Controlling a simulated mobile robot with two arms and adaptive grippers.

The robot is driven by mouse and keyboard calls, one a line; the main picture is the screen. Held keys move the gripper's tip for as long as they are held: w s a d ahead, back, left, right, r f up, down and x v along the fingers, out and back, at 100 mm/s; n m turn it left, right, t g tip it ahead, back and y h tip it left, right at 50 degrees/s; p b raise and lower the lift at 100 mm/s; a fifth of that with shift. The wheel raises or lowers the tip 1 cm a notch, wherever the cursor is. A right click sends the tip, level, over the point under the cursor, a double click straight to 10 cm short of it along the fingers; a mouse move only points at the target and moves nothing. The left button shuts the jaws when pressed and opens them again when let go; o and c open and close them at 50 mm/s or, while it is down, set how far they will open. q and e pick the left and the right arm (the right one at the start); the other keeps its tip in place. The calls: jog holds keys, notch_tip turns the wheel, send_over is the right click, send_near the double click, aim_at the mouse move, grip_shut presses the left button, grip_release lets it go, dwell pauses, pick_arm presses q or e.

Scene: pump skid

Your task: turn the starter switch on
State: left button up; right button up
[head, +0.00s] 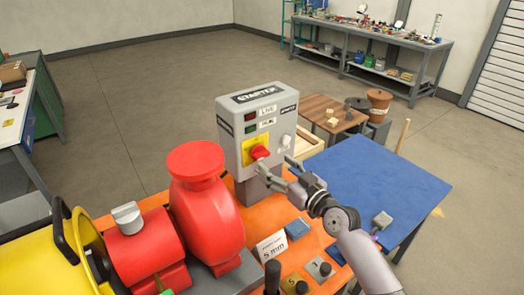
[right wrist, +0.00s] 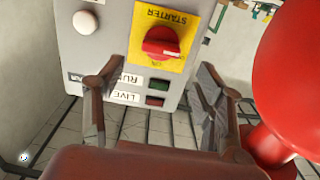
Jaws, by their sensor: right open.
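The starter box (head: 240,150) is a grey upright cabinet behind the red pump. Its red rotary switch (head: 259,152) sits on a yellow plate (head: 248,146) low on the front. In the right wrist view, upside down, the red knob (right wrist: 160,42) has its grip bar lying roughly crosswise. Small lettering, perhaps ON, shows on the plate by the knob. My right gripper (head: 275,166) is open just in front of the box. In the right wrist view its fingers (right wrist: 160,68) stand apart on either side of the knob's line, not closed on it. My left gripper is out of view.
The red pump (head: 205,205) stands close left of the box. A white push-button (head: 286,140) is right of the switch. Two indicator lamps (head: 250,122) sit above it. A blue-topped table (head: 375,180) is at the right, and a sign card (head: 271,247) stands in front.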

aim_at(264, 155)
jog(key=x, duration=0.7)
jog(key=shift+w+a, duration=0.2)
jog(key=shift+c, duration=0.4)
jog(key=c, duration=1.1)
